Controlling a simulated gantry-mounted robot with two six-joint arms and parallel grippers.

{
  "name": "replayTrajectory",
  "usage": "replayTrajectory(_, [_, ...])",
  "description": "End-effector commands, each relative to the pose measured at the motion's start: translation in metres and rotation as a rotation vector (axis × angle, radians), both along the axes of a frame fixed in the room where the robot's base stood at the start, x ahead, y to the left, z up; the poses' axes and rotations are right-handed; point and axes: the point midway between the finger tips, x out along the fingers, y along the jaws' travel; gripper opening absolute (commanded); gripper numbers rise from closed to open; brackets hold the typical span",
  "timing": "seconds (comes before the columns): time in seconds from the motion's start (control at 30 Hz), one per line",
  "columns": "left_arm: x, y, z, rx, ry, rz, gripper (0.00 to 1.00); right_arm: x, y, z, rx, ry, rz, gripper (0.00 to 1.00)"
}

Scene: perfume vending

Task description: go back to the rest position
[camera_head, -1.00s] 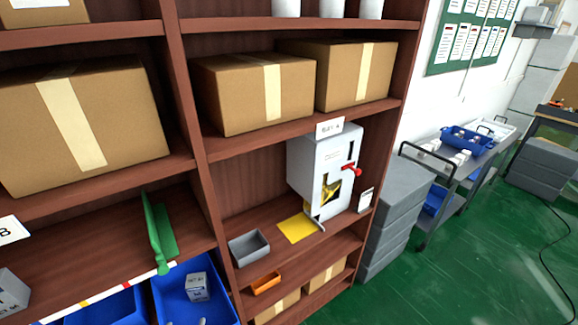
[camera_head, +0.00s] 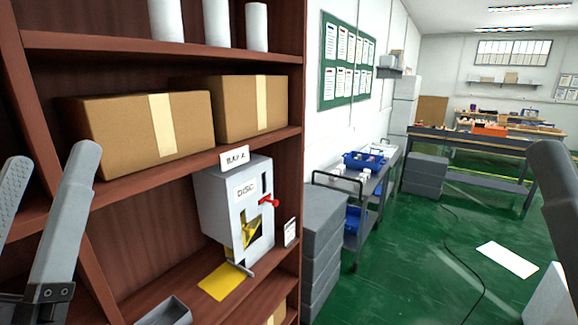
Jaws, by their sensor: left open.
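My left gripper (camera_head: 42,172) is at the left edge in the head view, its two grey fingers pointing up and spread apart with nothing between them. It is in front of the brown shelf and clear of the items on it.
Cardboard boxes (camera_head: 190,135) sit on the shelf above the dispenser. A grey bin (camera_head: 166,313) is at the bottom. Grey crates (camera_head: 323,250) and a cart with a blue bin (camera_head: 362,160) stand right of the shelf. The green floor (camera_head: 420,270) is mostly open, with a cable and a white sheet (camera_head: 507,260).

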Motion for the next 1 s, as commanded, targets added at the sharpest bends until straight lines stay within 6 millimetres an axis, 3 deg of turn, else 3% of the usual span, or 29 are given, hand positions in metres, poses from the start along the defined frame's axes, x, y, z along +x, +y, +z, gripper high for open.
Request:
replayTrajectory(0.03, [-0.027, -0.009, 0.022, 0.037, -0.067, -0.013, 0.94, 0.000, 0.000, -0.003, 0.000, 0.000, 0.000, 0.65])
replayTrajectory(0.07, [-0.043, -0.016, 0.032, 0.086, -0.091, -0.011, 0.94, 0.000, 0.000, -0.001, 0.000, 0.000, 0.000, 0.65])
replayTrajectory(0.1, [-0.040, -0.026, 0.022, 0.177, -0.047, 0.016, 0.94, 0.000, 0.000, -0.001, 0.000, 0.000, 0.000, 0.65])
replayTrajectory(0.2, [-0.034, -0.024, 0.079, 0.193, -0.033, 0.047, 0.94, 0.000, 0.000, 0.059, 0.000, 0.000, 0.000, 0.65])
replayTrajectory(0.37, [-0.034, -0.024, 0.146, 0.192, -0.032, 0.048, 0.94, 0.000, 0.000, 0.126, 0.000, -0.001, 0.000, 0.65])
replayTrajectory(0.5, [-0.033, -0.023, 0.210, 0.190, -0.031, 0.048, 0.94, 0.000, 0.000, 0.191, 0.000, -0.001, 0.000, 0.65])
replayTrajectory(0.6, [-0.033, -0.023, 0.243, 0.191, -0.030, 0.047, 0.94, 0.000, 0.000, 0.224, 0.000, -0.001, 0.000, 0.65])
replayTrajectory(0.77, [-0.033, -0.023, 0.262, 0.190, -0.030, 0.048, 0.94, 0.000, 0.000, 0.243, 0.000, 0.000, 0.000, 0.65])
replayTrajectory(1.0, [-0.033, -0.023, 0.250, 0.190, -0.030, 0.048, 0.94, 0.000, 0.000, 0.230, 0.000, 0.000, 0.000, 0.65])
